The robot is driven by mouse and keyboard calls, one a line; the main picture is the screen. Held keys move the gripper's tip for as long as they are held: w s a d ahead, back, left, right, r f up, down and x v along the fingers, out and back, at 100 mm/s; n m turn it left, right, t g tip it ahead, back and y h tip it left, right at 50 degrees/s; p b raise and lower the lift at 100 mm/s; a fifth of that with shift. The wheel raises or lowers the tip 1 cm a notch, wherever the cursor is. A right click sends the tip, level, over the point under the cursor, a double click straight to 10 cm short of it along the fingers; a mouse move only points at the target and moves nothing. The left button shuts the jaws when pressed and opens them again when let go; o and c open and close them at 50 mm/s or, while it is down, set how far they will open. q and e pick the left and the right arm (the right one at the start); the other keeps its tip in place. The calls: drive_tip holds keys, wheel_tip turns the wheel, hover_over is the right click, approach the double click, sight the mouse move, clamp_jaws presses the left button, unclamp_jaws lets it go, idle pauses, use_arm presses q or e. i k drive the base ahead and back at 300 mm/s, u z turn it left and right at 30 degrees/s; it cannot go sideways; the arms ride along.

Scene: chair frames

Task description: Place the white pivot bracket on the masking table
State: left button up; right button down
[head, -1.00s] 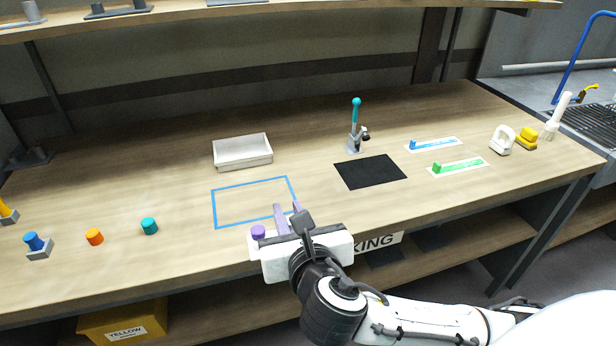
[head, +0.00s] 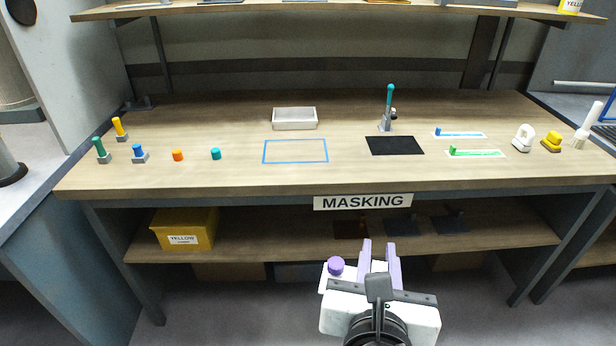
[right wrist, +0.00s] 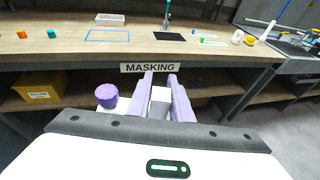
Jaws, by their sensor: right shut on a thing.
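My right gripper (head: 379,252) is low in the head view, in front of the masking table (head: 240,180) and apart from it. Its two lilac fingers are shut on the white pivot bracket (head: 326,276), which is mostly hidden by the gripper. A purple round cap (head: 336,265) sits on the bracket, left of the fingers. In the right wrist view, a white block of the bracket (right wrist: 159,103) shows between the fingers (right wrist: 161,80). The table carries a MASKING sign (head: 363,202) on its front edge. My left gripper is not in view.
A blue taped rectangle (head: 296,162) on the table is empty. Behind it stands a white tray (head: 295,125). A black mat (head: 395,146) and a teal-topped tool (head: 388,110) are to the right. Coloured plugs line the left side. A yellow bin (head: 184,229) is on the lower shelf.

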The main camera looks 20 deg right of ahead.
sight(295, 150)
drive_tip(key=z, duration=1.45)
drive_tip(key=k, duration=0.1)
drive_tip(key=u, duration=2.65)
drive_tip(key=i, duration=1.15)
drive_tip(key=z, duration=0.75)
drive_tip(key=i, duration=0.9)
drive_tip(key=z, duration=1.05)
